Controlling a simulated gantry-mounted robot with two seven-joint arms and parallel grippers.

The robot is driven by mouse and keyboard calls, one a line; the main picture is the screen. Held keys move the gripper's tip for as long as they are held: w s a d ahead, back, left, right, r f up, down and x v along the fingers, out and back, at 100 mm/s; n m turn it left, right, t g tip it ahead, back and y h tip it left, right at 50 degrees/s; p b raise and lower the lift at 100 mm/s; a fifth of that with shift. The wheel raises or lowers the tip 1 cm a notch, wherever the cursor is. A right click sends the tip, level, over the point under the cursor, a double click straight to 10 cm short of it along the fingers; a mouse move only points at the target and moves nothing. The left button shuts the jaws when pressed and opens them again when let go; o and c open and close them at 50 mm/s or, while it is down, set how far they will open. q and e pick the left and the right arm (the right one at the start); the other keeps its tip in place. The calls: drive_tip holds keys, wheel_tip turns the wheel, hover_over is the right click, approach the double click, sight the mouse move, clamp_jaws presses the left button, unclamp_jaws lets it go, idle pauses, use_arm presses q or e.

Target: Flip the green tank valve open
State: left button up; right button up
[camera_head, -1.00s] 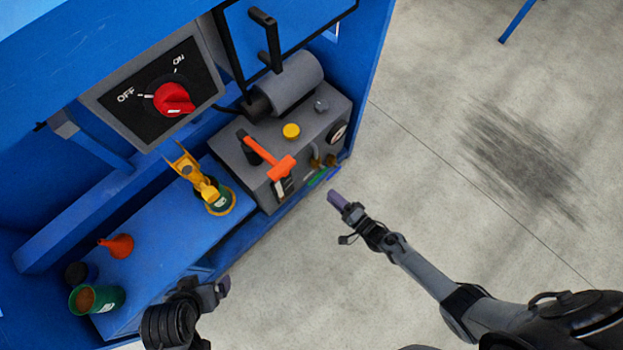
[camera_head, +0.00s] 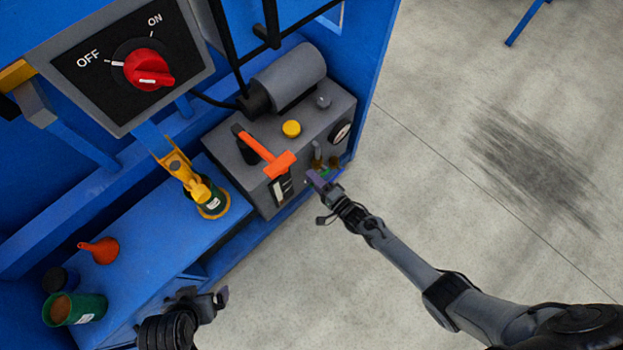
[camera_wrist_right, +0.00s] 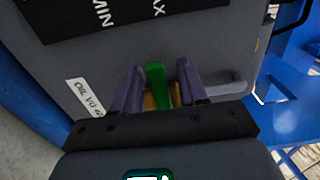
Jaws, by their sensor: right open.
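The green valve lever (camera_wrist_right: 156,85) stands upright in the right wrist view, in front of the grey tank unit (camera_wrist_right: 215,55). My right gripper (camera_wrist_right: 160,72) is open, with one purple finger on each side of the lever. Gaps show between the lever and both fingers, and a brass part shows behind it. In the head view my right gripper (camera_head: 318,180) is at the lower front of the grey tank unit (camera_head: 226,152) and largely hides the valve. My left gripper (camera_head: 216,300) is low at the left, by the blue bench; its jaw opening is unclear.
The floor (camera_head: 430,180) at right is clear.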

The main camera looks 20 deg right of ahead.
drive_tip(key=shift+w+a, duration=0.25)
drive_tip(key=shift+w, duration=0.25)
drive_tip(key=shift+c, duration=0.4)
clamp_jaws()
